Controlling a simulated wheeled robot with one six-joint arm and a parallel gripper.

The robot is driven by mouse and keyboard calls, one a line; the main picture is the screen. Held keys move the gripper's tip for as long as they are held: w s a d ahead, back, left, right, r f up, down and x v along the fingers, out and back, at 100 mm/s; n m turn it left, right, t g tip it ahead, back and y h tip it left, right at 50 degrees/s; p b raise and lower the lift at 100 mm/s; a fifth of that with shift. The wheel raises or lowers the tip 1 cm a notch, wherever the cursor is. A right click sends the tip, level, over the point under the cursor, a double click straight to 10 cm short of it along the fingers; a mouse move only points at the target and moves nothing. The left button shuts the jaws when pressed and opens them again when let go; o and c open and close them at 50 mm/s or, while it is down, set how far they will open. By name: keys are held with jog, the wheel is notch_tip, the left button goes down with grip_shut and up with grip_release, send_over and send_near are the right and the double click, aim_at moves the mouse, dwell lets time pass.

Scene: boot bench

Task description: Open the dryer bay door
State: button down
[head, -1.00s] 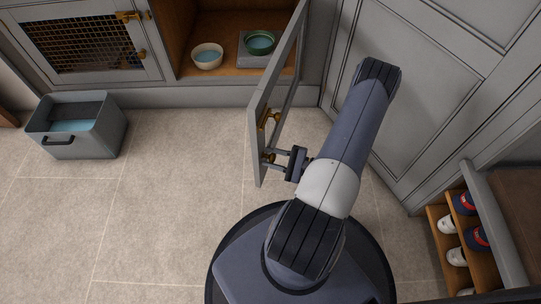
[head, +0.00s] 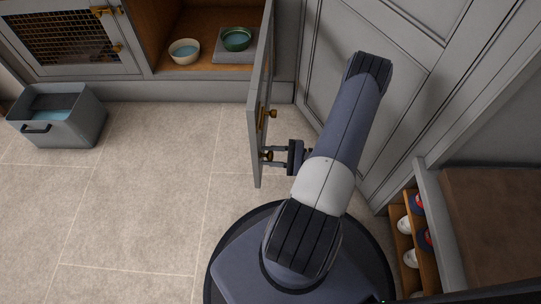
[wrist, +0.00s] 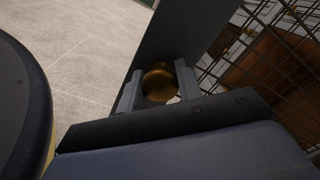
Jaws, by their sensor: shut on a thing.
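The grey bay door (head: 260,95) stands swung out from the cabinet, nearly edge-on in the head view, with the bay behind it open. It has a brass knob (head: 267,155) low near its free edge and another brass fitting (head: 268,113) higher up. My gripper (head: 272,155) is shut on the lower brass knob. In the wrist view the round knob (wrist: 158,83) sits between both fingers of my gripper (wrist: 158,88), partly shadowed. Wire mesh (wrist: 275,45) shows beside the door frame there.
A cream bowl (head: 184,51) and a green bowl (head: 236,39) on a grey block stand in the open bay. A grey bin (head: 60,120) is on the floor at left. Shoes on a rack (head: 405,240) and grey panels (head: 340,110) are at right. The middle-left floor is clear.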

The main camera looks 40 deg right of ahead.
jog(key=shift+f, duration=0.15)
jog(key=c, duration=1)
grip_release()
jog(key=p+v, duration=0.2)
jog(key=v, duration=0.9)
jog(key=shift+w+a, duration=0.1)
jog(key=b+x, duration=0.2)
jog(key=x, duration=0.9)
